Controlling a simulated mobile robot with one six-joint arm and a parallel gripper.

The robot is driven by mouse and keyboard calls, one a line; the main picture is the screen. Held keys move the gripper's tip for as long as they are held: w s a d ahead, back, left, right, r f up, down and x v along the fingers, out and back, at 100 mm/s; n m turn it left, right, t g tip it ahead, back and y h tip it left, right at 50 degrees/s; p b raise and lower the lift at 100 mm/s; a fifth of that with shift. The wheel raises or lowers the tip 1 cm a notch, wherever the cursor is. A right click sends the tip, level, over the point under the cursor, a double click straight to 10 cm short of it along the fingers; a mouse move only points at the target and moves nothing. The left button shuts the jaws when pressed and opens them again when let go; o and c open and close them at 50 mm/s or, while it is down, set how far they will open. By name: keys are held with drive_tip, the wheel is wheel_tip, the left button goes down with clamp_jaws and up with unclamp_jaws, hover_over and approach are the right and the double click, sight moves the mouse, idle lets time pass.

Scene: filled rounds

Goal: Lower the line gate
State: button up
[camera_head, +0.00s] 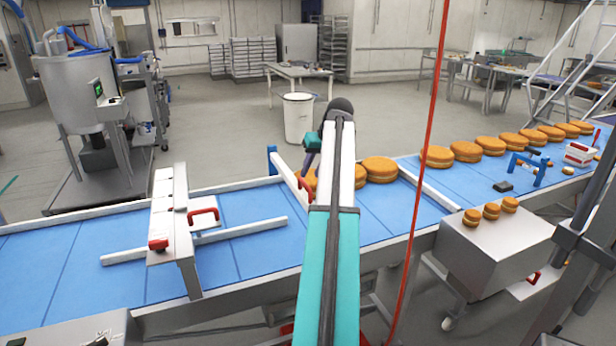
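A white bar with a red handle (293,178) slants across the blue conveyor belt from a blue post (272,160); it looks like the line gate. It seems to stand at or just above belt height, but I cannot tell how far. Orange-brown filled rounds (380,169) sit on the belt just right of it, partly hidden by my arm. My teal and white arm reaches forward over the belt. My gripper (309,160) is at the arm's far end, close to the bar and handle. Its fingers are small and partly hidden, so I cannot tell whether they are open or touching the handle.
A white frame with red handles (170,215) spans the belt at left, beside a white guide rail (200,241). More rounds (490,146) line the belt at right. A steel box (494,252) carries three small rounds. A red cable (424,160) hangs right of my arm.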

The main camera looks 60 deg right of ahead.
drive_tip(key=shift+p+x, duration=0.6)
drive_tip(key=shift+x, duration=1.7)
clamp_jaws()
